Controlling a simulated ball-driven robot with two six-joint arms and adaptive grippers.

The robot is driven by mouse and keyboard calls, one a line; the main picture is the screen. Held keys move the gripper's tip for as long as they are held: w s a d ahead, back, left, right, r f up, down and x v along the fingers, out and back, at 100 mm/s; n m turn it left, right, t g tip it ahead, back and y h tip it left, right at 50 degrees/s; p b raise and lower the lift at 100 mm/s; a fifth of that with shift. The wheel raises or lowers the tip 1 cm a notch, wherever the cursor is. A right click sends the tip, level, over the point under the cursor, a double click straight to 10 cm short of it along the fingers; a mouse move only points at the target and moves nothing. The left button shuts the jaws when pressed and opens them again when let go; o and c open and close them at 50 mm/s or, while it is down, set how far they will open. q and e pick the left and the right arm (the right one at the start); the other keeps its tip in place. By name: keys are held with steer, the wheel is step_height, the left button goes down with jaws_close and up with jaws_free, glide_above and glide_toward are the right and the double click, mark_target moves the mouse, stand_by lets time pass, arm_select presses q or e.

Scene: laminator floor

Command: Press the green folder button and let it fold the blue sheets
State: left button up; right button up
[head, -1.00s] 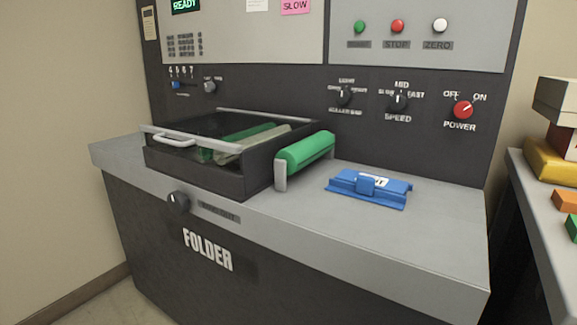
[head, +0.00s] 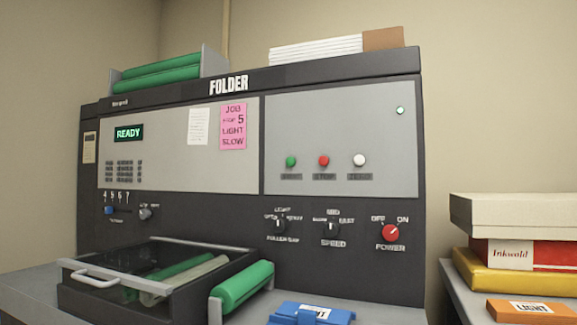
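The folder machine (head: 343,108) fills the middle of the head view, and its display (head: 129,133) reads READY. The green button (head: 291,161) is on the light grey panel, left of a red button (head: 324,160) and a white one (head: 359,160). The label under the green button is too small to read. The red power knob (head: 390,232) appears turned toward ON. No blue sheets can be made out. Neither of my grippers is in view.
A pink note (head: 233,127) reads JOB, 5, LIGHT, SLOW. A glass-topped tray (head: 95,293), a green roller (head: 242,287) and a blue piece (head: 311,315) sit on the ledge. Boxes (head: 512,213) stand at the right. A blue slider (head: 110,210) sits near 4 to 5.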

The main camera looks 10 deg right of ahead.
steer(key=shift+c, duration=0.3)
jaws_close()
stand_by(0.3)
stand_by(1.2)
